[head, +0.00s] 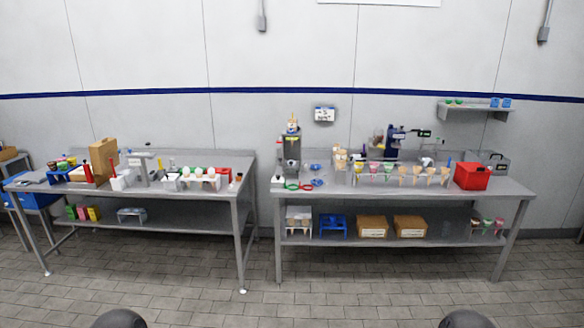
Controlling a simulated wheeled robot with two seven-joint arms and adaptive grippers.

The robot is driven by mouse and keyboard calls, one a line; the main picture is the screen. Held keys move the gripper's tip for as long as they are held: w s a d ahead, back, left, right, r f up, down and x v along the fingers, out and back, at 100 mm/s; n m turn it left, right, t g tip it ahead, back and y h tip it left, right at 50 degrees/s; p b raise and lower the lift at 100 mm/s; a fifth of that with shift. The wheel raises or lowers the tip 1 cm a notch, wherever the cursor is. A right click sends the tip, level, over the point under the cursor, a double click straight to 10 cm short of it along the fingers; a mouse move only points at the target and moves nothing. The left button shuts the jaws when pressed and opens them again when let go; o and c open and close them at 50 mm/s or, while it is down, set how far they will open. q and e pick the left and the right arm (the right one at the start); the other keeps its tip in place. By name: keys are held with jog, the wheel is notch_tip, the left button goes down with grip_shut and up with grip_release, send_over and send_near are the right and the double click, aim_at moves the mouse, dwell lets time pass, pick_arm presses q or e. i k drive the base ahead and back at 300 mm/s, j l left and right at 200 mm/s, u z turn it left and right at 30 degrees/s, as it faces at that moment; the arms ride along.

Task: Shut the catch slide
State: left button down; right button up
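I cannot pick out the catch slide at this distance. A tall grey machine (291,150) stands at the left end of the right bench. A dark blue device (394,141) with a side arm stands behind a row of cones (402,174). A grey stand (143,170) is on the left bench. Any of their small sliding parts are too small to make out. Two dark rounded parts of my own body show at the bottom edge. Neither of my grippers is in view.
The left steel bench (140,209) and right steel bench (345,203) stand against the wall with a narrow gap between them. A red box (472,176) sits near the right end. A small shelf (475,111) hangs above. The tiled floor (300,305) in front is clear.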

aim_at(290, 167)
jog(key=i+j+z, duration=0.1)
jog(key=i, duration=0.65)
jog(key=i+j+z, duration=0.1)
jog(key=i, duration=0.6)
